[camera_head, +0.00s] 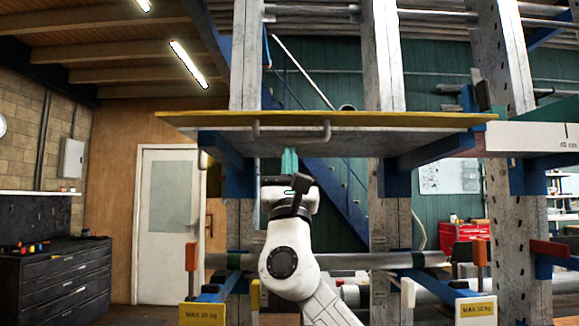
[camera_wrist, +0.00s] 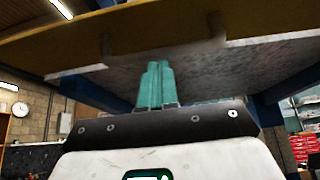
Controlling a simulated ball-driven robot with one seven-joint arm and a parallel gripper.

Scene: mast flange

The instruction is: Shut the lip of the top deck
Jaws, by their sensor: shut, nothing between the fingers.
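The top deck's lip shows in the head view as a wide flat panel with a yellow upper face (camera_head: 400,119) and a grey lower side (camera_head: 365,142). It stands out nearly level across the rack and is seen edge-on. A pale U-shaped handle (camera_head: 290,139) is on its front. In the wrist view the lip (camera_wrist: 270,55) fills the upper part. My gripper (camera_head: 290,152) has teal fingers, shut together and empty, pointing up just below the handle. In the wrist view my gripper (camera_wrist: 157,68) overlaps the grey lower side; I cannot tell whether it touches.
Blue brackets (camera_head: 222,150) are under the panel at both sides. Grey posts (camera_head: 385,55) rise behind it. A white scale board (camera_head: 530,138) is at right. The floor side at left is open.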

